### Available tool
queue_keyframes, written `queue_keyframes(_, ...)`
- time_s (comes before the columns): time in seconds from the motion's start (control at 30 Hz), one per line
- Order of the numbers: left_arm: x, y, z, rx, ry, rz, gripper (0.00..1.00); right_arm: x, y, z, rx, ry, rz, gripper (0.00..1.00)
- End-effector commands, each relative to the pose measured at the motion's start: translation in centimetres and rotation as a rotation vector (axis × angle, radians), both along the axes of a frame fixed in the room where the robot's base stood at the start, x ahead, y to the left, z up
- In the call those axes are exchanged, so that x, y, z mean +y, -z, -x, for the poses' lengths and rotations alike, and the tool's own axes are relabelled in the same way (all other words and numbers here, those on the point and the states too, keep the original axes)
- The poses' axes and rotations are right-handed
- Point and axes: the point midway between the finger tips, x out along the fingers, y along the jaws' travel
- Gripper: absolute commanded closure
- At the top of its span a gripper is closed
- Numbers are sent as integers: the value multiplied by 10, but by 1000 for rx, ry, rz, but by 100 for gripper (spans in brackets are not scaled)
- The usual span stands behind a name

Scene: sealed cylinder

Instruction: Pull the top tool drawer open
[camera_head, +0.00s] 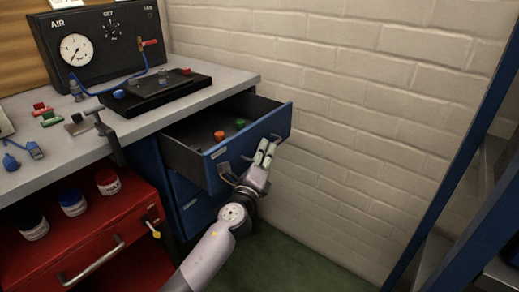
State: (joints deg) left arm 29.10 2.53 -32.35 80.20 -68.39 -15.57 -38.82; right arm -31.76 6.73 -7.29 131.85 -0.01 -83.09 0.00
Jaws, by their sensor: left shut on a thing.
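The top tool drawer (222,160) is blue with a dark inside, in the right end of the workbench. It stands pulled out, and its open top shows small orange-red and green things inside. My left gripper (264,153) is at the drawer's front and is shut on the drawer handle (228,173). The fingers hide the middle of the handle. My right gripper is not in view.
The grey bench top (225,81) carries a black gauge panel (100,45), a black block and small coloured parts. A red cabinet (95,240) with jars stands at lower left. A white brick wall is behind; a blue rack (455,150) stands at right. Green floor shows below.

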Motion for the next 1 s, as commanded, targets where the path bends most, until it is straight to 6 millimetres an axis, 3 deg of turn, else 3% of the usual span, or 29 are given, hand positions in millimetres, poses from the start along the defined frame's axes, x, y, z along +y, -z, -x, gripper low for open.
queue_keyframes(0.3, -48, 2, 35, 3, 0, 2, 100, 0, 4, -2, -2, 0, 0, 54)
queue_keyframes(0.5, -67, 1, 49, 3, -2, 3, 100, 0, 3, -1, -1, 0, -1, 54)
queue_keyframes(1.0, -75, 2, 55, 3, -3, -1, 100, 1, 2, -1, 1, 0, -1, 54)
